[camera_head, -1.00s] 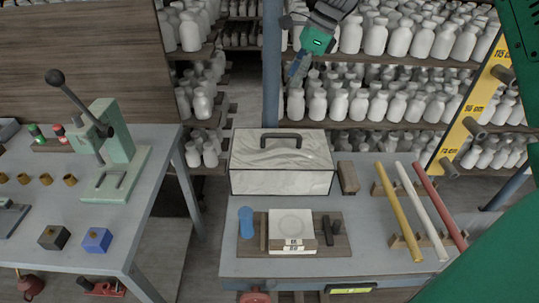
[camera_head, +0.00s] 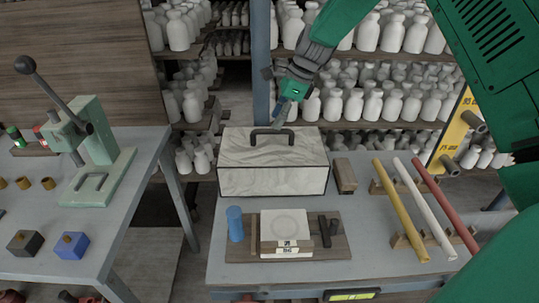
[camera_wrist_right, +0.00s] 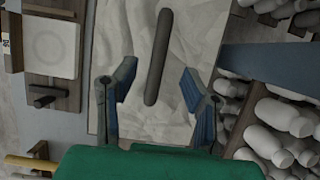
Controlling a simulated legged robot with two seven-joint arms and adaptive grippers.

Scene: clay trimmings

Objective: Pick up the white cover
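The white cover (camera_head: 272,172) is a box with a pale marbled surface, dark edges and a dark bar handle (camera_head: 272,138) on top. It stands at the back left of the right-hand table. My right gripper (camera_head: 281,106) is above the handle, apart from it. In the right wrist view the fingers of this gripper (camera_wrist_right: 158,92) are spread open with nothing held. The dark handle (camera_wrist_right: 158,58) shows lengthwise between and beyond them, over the pale top of the cover (camera_wrist_right: 200,40). My left gripper is not in view.
A wooden board (camera_head: 340,247) with a white square block (camera_head: 284,226) and a blue cylinder (camera_head: 235,223) lies in front of the cover. A wooden block (camera_head: 344,176) and three coloured rods (camera_head: 424,208) are to its right. Shelves of white bottles (camera_head: 385,105) stand behind.

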